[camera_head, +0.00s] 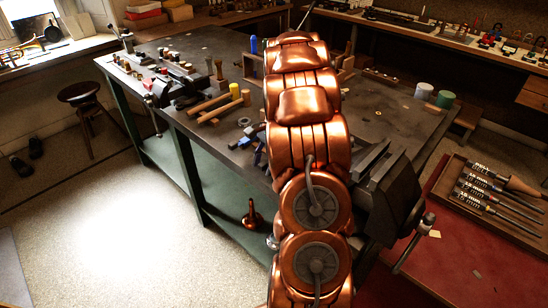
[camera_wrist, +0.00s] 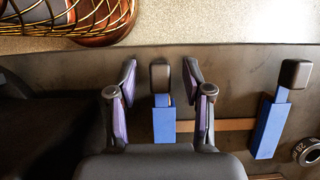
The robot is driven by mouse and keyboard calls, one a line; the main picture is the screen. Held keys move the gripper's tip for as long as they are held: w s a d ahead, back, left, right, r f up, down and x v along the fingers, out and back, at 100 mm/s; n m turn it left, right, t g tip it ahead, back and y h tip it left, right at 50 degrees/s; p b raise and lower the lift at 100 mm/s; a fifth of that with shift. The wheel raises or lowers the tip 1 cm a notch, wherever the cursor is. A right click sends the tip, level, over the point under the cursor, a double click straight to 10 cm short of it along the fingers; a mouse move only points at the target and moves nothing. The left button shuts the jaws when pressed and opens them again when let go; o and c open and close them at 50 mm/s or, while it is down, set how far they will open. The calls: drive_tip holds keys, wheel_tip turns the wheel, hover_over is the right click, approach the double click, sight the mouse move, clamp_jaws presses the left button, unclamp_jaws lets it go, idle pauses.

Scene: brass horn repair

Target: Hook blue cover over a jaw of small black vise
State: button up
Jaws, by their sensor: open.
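In the wrist view my gripper (camera_wrist: 160,85) is open, its two purple-padded fingers apart. A blue cover (camera_wrist: 164,124) with a dark block at its end shows between the fingers, with a gap visible on each side. Its depth relative to the fingertips is unclear. A second, similar blue cover (camera_wrist: 268,128) lies to the right, clear of the fingers. In the head view a black vise (camera_head: 168,91), probably the small one, stands at the bench's left front edge. My arm hides most of the gripper area there.
A larger dark vise (camera_head: 388,190) stands at the bench's right front corner. A dark ring (camera_wrist: 307,151) lies beside the second cover. Floor shows beyond the bench edge.

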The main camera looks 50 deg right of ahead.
drive_tip(key=shift+c, duration=0.3)
clamp_jaws()
idle(0.4)
